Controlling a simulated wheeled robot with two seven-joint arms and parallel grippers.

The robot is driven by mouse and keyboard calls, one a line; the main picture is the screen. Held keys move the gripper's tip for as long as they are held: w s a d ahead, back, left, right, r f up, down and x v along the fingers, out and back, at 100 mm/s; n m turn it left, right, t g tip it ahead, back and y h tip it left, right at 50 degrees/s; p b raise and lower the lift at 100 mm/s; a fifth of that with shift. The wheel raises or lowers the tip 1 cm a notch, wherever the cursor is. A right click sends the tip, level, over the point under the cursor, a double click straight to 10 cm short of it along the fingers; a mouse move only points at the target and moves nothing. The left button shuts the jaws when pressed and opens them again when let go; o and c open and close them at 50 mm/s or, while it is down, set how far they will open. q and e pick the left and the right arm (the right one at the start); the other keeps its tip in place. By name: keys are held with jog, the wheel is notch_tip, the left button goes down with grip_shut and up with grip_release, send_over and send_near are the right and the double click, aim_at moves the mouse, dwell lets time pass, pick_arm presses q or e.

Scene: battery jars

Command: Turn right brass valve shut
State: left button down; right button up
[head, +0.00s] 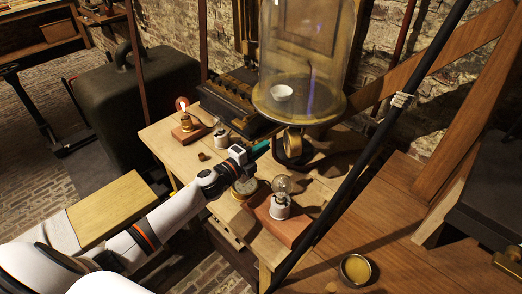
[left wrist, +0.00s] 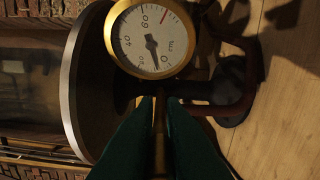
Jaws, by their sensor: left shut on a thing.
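My left gripper (head: 262,147) reaches in from the left, its teal fingers beside the pump under the glass bell jar (head: 305,60). In the left wrist view its dark green fingers (left wrist: 159,103) are closed on a narrow brass piece (left wrist: 159,120), apparently the valve's handle. Most of it is hidden by the fingers, so its turn angle cannot be told. The round brass-rimmed gauge (left wrist: 154,38) is just beyond the fingertips; it also shows from the side in the head view (head: 292,143). My right gripper is not in view.
A bulb on a wooden block (head: 281,195) stands close to my left wrist. A small burning lamp (head: 184,119) is at the table's left. A dark pole (head: 375,145) crosses diagonally on the right.

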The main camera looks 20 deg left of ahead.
pick_arm(q)
jog(key=shift+f+m, duration=0.15)
jog(key=shift+m, duration=0.35)
jog(key=c, duration=1.5)
grip_release()
jog(key=b+v, duration=0.3)
jog(key=v, duration=0.9)
